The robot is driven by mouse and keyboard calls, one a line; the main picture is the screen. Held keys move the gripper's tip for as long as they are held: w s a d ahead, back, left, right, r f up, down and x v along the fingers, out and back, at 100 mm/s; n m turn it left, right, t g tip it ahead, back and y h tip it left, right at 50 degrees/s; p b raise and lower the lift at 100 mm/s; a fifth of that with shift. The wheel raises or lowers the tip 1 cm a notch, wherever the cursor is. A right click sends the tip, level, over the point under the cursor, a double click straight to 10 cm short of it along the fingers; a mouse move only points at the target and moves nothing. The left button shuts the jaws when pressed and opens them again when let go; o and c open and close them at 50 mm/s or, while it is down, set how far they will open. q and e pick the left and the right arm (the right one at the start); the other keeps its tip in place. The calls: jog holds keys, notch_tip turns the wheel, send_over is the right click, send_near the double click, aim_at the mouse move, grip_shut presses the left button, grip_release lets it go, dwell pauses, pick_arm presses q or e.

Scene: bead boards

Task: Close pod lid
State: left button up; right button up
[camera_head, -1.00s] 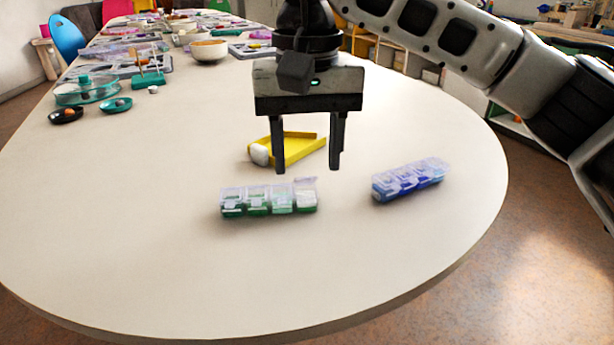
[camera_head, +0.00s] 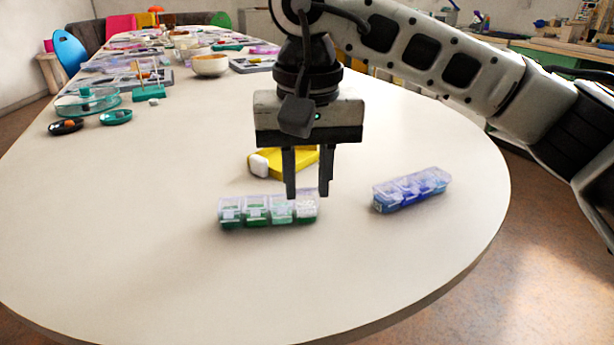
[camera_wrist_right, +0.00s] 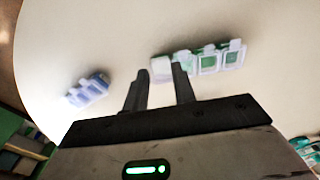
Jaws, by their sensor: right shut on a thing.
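In the right wrist view, the gripper fingers (camera_wrist_right: 158,75) reach the end cell of the green pod box (camera_wrist_right: 208,60). The fingers partly hide that lid, so its exact angle cannot be told. My left gripper is not in view.
A pod box with blue contents (camera_head: 411,190) lies to the right. The front of the table is clear.

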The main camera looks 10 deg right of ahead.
jog(key=shift+s+f+t+b, duration=0.25)
jog(key=shift+f+t+b, duration=0.2)
jog(key=shift+t+b, duration=0.05)
jog(key=shift+s+t+b, duration=0.15)
jog(key=shift+t+b, duration=0.2)
jog(key=shift+t, duration=0.05)
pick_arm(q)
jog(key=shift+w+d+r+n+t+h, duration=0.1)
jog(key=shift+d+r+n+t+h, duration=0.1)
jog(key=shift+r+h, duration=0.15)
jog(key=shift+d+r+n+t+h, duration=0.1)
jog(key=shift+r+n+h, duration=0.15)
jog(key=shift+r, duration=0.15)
pick_arm(e)
jog(key=shift+r, duration=0.1)
jog(key=o, duration=1)
